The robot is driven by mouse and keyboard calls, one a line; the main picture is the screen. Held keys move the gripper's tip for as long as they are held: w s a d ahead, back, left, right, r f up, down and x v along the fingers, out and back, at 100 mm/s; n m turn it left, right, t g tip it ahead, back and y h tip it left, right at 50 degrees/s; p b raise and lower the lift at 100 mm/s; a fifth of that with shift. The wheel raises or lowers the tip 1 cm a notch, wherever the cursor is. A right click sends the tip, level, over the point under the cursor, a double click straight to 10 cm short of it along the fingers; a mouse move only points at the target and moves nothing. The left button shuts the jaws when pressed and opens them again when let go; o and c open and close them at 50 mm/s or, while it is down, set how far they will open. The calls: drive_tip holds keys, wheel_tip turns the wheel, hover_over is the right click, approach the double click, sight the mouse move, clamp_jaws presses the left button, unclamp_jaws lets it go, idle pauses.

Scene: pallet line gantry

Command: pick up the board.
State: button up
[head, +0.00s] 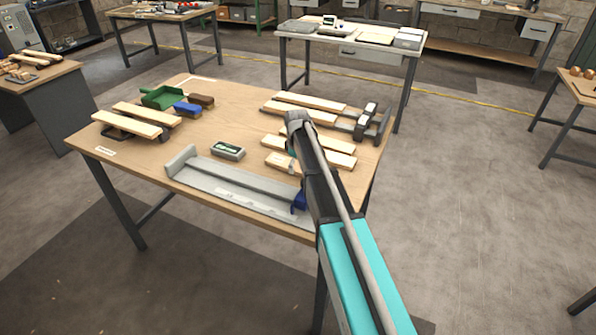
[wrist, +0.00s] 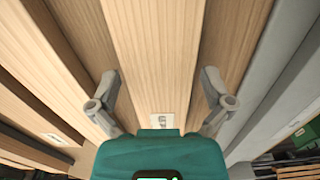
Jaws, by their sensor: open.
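In the wrist view a pale wooden board (wrist: 153,50) runs lengthwise through the middle, with a small printed label (wrist: 162,121) near its close end. My gripper (wrist: 161,80) is open, with one finger on each side of this board. It holds nothing, and I cannot tell whether the fingers touch the board or how high they are. In the head view my arm reaches over the right part of the wooden table, among several pale boards (head: 335,142). The arm hides parts of them, and the gripper's fingers cannot be made out there.
A grey rack (head: 378,125) is at right.

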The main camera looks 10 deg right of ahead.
idle(0.5)
drive_tip(key=c, duration=1)
drive_tip(key=shift+o, duration=0.2)
drive_tip(key=shift+r, duration=0.15)
wheel_tip(320, 180, up, 2)
drive_tip(key=p, duration=0.3)
drive_tip(key=shift+r, duration=0.25)
drive_tip(key=s+a+r+p, duration=0.1)
drive_tip(key=s+r+p, duration=0.9)
drive_tip(key=s, duration=0.4)
drive_tip(key=shift+a, duration=0.25)
drive_tip(key=shift+r, duration=0.1)
